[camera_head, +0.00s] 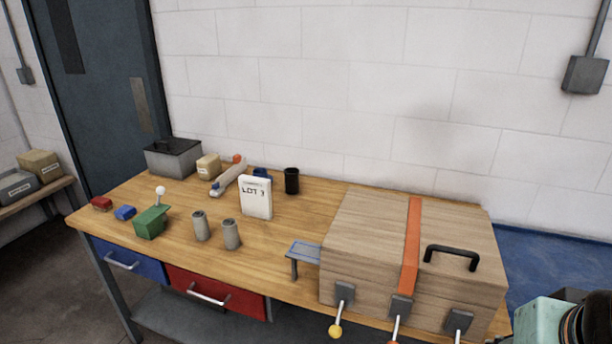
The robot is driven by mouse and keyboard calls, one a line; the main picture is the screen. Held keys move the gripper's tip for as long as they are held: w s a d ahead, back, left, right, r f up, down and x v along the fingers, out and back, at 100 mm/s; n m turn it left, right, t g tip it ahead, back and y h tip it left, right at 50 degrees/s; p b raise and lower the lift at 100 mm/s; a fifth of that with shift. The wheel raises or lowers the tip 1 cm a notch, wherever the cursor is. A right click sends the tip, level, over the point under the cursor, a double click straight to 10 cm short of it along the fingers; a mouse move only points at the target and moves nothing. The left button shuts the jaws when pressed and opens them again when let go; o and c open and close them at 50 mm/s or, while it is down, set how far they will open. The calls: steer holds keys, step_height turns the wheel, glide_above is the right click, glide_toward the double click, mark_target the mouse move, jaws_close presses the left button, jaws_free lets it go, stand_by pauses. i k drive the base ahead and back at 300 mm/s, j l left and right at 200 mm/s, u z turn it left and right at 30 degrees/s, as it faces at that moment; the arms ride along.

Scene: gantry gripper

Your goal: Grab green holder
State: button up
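A green holder (149,223), a small box-like piece, stands on the left part of the wooden table (275,262), near its front edge. A white ball on a thin stem (160,191) rises just behind it; I cannot tell whether the stem belongs to the holder. Nothing grips the holder. My gripper's fingers are not in view. Only a teal and black part of my arm shows at the bottom right corner, far from the holder.
A large wooden case (362,235) fills the table's right side. A grey box (173,159) stands at the back left.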

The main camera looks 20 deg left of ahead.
mark_target(148, 224)
steer(key=j+z, duration=0.15)
steer(key=j, duration=0.65)
steer(key=k+j+z, duration=0.15)
steer(key=j, duration=1.1)
steer(key=k+j, duration=0.1)
steer(key=j, duration=0.45)
steer(key=k+j, duration=0.1)
steer(key=j, duration=0.4)
